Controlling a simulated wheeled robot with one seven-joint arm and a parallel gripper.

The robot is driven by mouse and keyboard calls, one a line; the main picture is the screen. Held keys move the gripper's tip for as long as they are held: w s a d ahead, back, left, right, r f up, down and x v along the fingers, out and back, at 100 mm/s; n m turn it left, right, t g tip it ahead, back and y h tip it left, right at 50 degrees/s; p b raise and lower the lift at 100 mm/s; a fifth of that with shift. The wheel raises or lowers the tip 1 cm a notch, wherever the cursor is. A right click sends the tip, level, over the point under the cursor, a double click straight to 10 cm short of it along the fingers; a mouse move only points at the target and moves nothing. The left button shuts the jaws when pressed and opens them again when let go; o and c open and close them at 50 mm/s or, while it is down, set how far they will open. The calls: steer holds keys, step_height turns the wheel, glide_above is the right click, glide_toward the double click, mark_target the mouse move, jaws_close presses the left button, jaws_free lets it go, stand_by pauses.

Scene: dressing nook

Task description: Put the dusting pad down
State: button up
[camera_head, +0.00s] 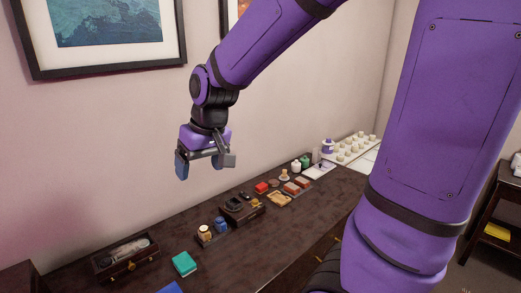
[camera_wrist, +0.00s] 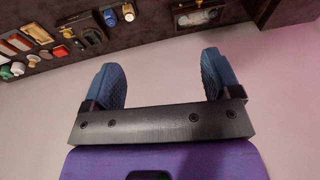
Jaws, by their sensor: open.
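My gripper (camera_head: 203,164) hangs in the air above the dark dresser top (camera_head: 128,225), near the wall. Its two blue fingers are wide apart, and the wrist view shows nothing between them (camera_wrist: 162,78). A teal block (camera_head: 184,263) lies flat on the dresser near its front edge, below and apart from my gripper. A blue flat thing (camera_head: 171,288) is cut off by the bottom of the head view. I cannot tell for certain which of these, if either, is the dusting pad.
An open wooden box (camera_head: 126,258) stands at the left. Yellow and blue jars (camera_head: 213,230), a dark organizer (camera_head: 241,208), a red item (camera_head: 262,187) and small bottles (camera_head: 300,164) line the dresser. A framed picture (camera_head: 108,70) hangs on the wall behind. Bare top lies along the front edge.

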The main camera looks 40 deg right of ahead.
steer(key=s+d+r+t, duration=0.1)
steer(key=s+r, duration=0.2)
steer(key=s, duration=0.5)
steer(key=s+d+r+t+h, duration=0.1)
steer(key=s+r, duration=0.3)
steer(key=s, duration=0.4)
steer(key=shift+d+r, duration=0.15)
steer(key=shift+d, duration=0.35)
steer(key=shift+r, duration=0.35)
